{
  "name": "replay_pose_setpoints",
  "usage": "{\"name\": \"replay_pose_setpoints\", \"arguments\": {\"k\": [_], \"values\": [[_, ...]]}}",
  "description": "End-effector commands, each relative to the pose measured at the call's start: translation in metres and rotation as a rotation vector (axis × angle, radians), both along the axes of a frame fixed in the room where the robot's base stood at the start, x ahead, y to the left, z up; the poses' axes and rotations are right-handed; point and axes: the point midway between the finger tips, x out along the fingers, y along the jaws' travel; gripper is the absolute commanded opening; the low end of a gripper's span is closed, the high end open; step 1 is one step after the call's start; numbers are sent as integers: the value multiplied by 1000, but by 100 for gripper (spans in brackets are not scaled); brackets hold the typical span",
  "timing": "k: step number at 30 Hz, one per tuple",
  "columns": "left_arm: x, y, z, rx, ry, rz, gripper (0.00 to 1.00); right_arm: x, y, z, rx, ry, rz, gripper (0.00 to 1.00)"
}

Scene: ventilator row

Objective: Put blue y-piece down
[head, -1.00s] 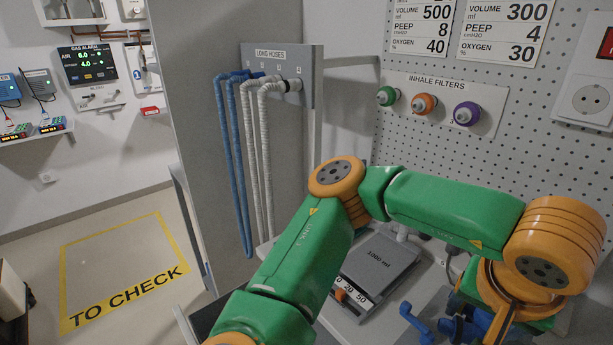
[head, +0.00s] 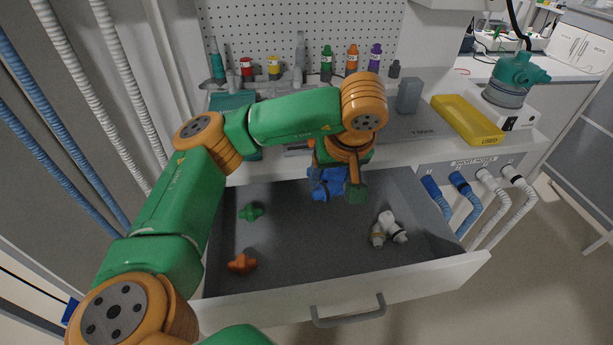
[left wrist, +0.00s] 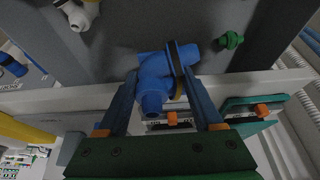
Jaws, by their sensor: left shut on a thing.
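The blue y-piece (head: 326,184) is between the fingers of my left gripper (head: 340,190), above the back part of an open grey drawer (head: 310,250). In the left wrist view the blue y-piece (left wrist: 155,80) sits between the two fingers of my left gripper (left wrist: 160,90), which is shut on it. The gripper partly hides it in the head view. I cannot tell how far it is above the drawer floor. My right gripper is not in view.
In the drawer lie a green connector (head: 251,212), an orange connector (head: 242,262) and white connectors (head: 390,229). The middle of the drawer floor is clear. A yellow tray (head: 468,122) stands on the bench. Short hoses (head: 470,200) hang at the right.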

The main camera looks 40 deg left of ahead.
Motion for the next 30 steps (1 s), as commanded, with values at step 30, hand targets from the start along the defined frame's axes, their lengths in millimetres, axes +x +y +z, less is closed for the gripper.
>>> {"name": "replay_pose_setpoints", "arguments": {"k": [30], "values": [[25, 32, -149, 1, 1, 0, 0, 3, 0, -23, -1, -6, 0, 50]]}}
